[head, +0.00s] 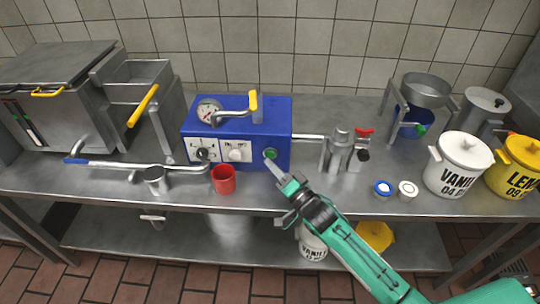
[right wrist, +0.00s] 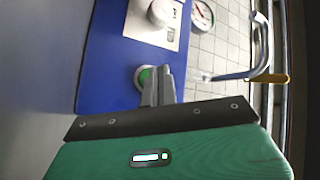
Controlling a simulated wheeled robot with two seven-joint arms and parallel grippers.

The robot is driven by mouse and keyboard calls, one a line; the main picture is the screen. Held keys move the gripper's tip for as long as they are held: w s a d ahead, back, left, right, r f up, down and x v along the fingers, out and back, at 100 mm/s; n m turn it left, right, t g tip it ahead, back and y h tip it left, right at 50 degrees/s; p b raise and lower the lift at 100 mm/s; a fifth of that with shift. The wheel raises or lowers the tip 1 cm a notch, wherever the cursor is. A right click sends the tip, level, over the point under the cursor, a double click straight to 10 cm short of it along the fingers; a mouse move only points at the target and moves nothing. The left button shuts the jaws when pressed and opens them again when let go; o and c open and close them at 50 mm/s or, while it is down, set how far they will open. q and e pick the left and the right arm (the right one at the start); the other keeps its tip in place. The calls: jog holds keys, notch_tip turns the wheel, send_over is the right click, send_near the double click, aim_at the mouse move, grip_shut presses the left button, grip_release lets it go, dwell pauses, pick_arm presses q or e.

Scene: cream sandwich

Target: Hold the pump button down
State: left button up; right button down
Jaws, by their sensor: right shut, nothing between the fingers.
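The blue pump box (head: 237,115) stands on the steel counter, with a gauge, white dial panels and a green button at the lower right of its front. The green button (head: 270,154) has a pale ring and also shows in the right wrist view (right wrist: 143,76). My right gripper (head: 271,164) is shut and empty, with its fingertips right at the button. In the right wrist view the fingertips (right wrist: 157,74) partly cover the button. I cannot tell whether they touch it or press it in. My left gripper is not in view.
A red cup (head: 223,180) and a small steel cup (head: 156,181) stand in front of the box. A steel valve fitting (head: 338,152) stands right of it. White (head: 461,164) and yellow (head: 518,167) pots stand at the far right. Fryer-like units (head: 55,105) fill the left.

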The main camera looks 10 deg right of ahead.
jog(key=shift+w, duration=0.15)
jog(key=shift+w+d, duration=0.1)
jog(key=shift+w, duration=0.15)
jog(key=shift+w+d, duration=0.15)
jog(key=shift+w, duration=0.25)
dwell(1.0)
dwell(4.4)
jog(key=shift+s+p, duration=0.55)
jog(key=shift+s, duration=0.05)
jog(key=shift+s+a, duration=0.25)
